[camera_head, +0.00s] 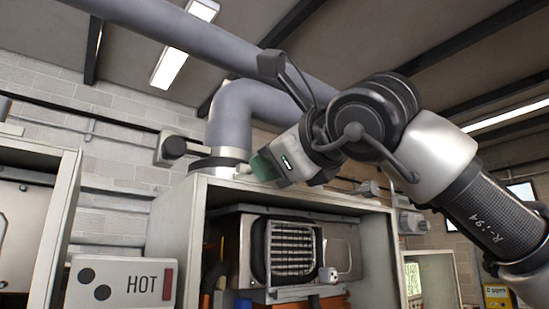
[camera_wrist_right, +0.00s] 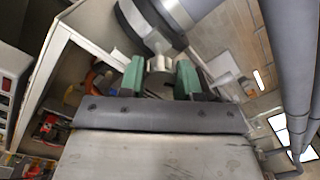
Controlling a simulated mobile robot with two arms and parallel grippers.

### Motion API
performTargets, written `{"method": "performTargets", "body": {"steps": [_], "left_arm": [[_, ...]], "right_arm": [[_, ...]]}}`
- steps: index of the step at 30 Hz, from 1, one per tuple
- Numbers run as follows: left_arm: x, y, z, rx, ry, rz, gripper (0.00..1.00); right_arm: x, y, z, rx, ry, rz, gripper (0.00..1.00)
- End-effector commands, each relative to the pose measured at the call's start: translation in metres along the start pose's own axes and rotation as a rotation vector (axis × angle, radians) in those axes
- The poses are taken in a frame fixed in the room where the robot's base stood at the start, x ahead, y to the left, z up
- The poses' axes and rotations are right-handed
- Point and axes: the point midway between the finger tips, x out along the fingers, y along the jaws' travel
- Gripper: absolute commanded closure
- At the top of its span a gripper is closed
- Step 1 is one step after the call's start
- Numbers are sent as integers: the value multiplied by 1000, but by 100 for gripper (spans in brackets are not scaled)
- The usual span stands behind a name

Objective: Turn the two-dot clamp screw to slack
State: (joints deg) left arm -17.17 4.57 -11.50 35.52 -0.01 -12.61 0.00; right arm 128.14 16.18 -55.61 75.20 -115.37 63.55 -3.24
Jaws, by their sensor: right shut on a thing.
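My right gripper (camera_head: 262,167) is above the front top edge of the middle heater cabinet, beside the base of the grey flue pipe (camera_head: 229,125). Its green fingers are shut on a small pale clamp screw (camera_wrist_right: 158,63), which shows between the fingertips in the wrist view; in the head view only a pale bit of it (camera_head: 243,168) shows left of the fingers. The screw sits at the clamp band (camera_head: 212,163) around the pipe base. I cannot read dots on the screw or band. My left gripper is not in view.
The open heater cabinet (camera_head: 173,229) with its finned unit (camera_head: 292,250) is below my gripper. Another cabinet (camera_head: 62,165) stands left. The pipe bends overhead, close to my arm.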

Motion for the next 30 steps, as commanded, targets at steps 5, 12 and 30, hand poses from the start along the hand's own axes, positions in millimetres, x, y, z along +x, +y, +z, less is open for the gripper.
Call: {"method": "performTargets", "body": {"steps": [5, 12, 30], "left_arm": [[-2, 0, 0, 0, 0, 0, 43], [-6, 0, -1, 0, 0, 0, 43], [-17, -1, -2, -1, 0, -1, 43]], "right_arm": [[0, -1, 1, -167, -9, 0, 91], [0, 0, 1, -395, -18, 3, 91], [0, 0, 0, -848, -38, 9, 91]]}}
